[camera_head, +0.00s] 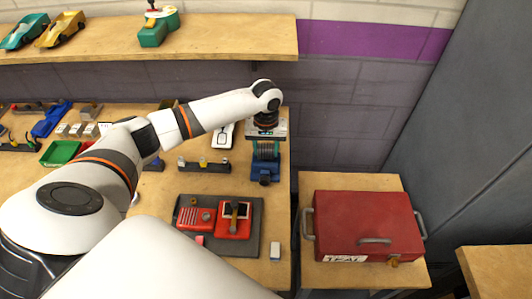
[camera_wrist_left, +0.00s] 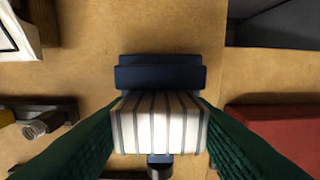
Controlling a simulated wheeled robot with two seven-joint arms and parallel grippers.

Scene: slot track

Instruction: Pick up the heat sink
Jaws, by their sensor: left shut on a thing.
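The heat sink (camera_wrist_left: 160,124) shows in the left wrist view as a pale block with dark parallel fins. My left gripper (camera_wrist_left: 160,130) is shut on it, with a green finger at each side. In the head view my left gripper (camera_head: 265,153) points down at the right end of the bench and mostly hides the heat sink. A dark blue vise-like holder (camera_head: 264,173) is directly beneath, and its blue bar (camera_wrist_left: 160,75) shows just beyond the heat sink in the wrist view. I cannot tell whether heat sink and holder still touch. My right gripper is not in view.
A dark mat (camera_head: 249,246) with red devices (camera_head: 235,227) lies in front. A rack of small parts (camera_head: 203,166) stands left of the holder. A red toolbox (camera_head: 368,226) sits on a separate stand to the right. A shelf (camera_head: 220,38) runs above the bench.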

